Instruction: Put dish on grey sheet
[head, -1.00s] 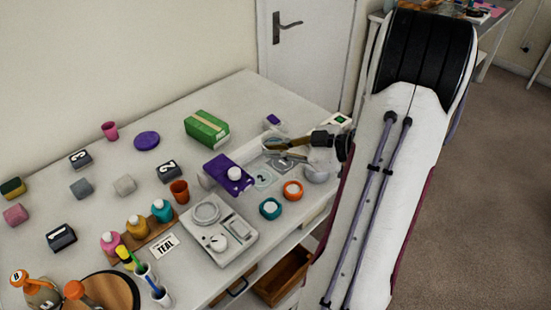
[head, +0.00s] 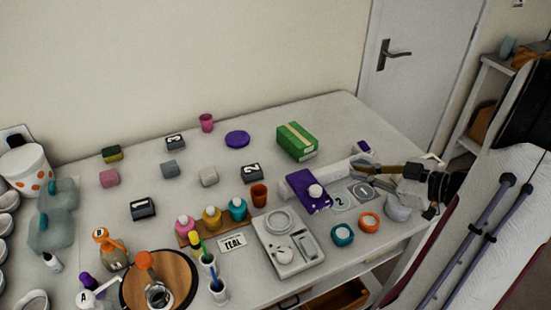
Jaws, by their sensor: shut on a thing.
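My gripper (head: 378,168) is at the right end of the table, shut, with its brownish fingers pointing left. It is low over the back edge of a grey sheet (head: 374,194) marked 1. A round, clear rim like that of a dish (head: 360,190) shows at this sheet, close to the fingers. It is too small to tell whether the dish touches the sheet or hangs just above it. The grip itself is blurred. A pale greenish sheet (head: 341,203) marked 2 lies just left of the grey one.
A purple box (head: 308,196) stands left of the sheets. Orange (head: 369,222) and teal (head: 342,234) rings lie in front, and a whitish bowl (head: 397,208) sits to the right. A green box (head: 297,141) stands behind. A scale (head: 289,243) and bottles are further left.

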